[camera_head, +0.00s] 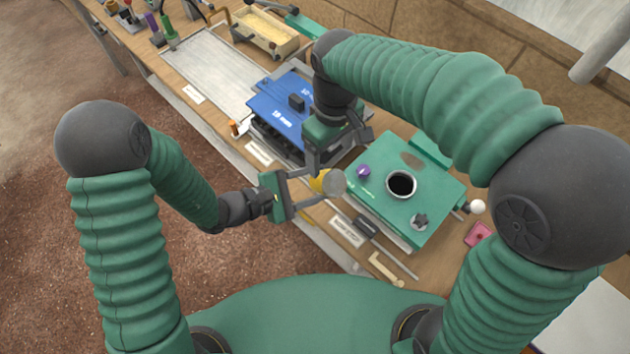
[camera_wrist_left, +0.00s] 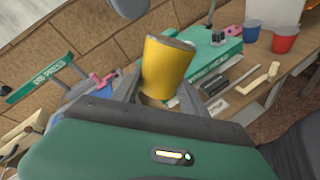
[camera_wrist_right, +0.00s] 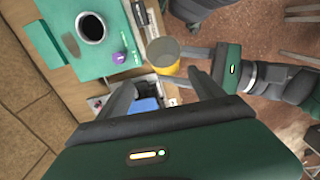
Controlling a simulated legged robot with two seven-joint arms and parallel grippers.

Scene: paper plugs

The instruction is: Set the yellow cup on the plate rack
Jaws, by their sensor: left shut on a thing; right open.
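The yellow cup (camera_head: 319,181) is between the fingers of my left gripper (camera_head: 318,188), which is shut on it above the bench's front edge. The cup also shows in the left wrist view (camera_wrist_left: 167,70), slightly tilted, and in the right wrist view (camera_wrist_right: 166,67), where its round grey end faces the camera. My right gripper (camera_head: 333,162) is open and empty, close beside the cup. A blue-topped unit (camera_head: 287,108) marked "10 mm", with a dark slotted front, stands behind my right gripper. I cannot tell whether it is the plate rack.
A green box (camera_head: 431,192) with a round dark hole and a purple knob (camera_head: 363,171) stands right of the cup. A grey tray (camera_head: 205,68) and a wooden bin (camera_head: 265,30) lie further back. Blue (camera_wrist_left: 252,31) and red (camera_wrist_left: 285,39) cups show in the left wrist view.

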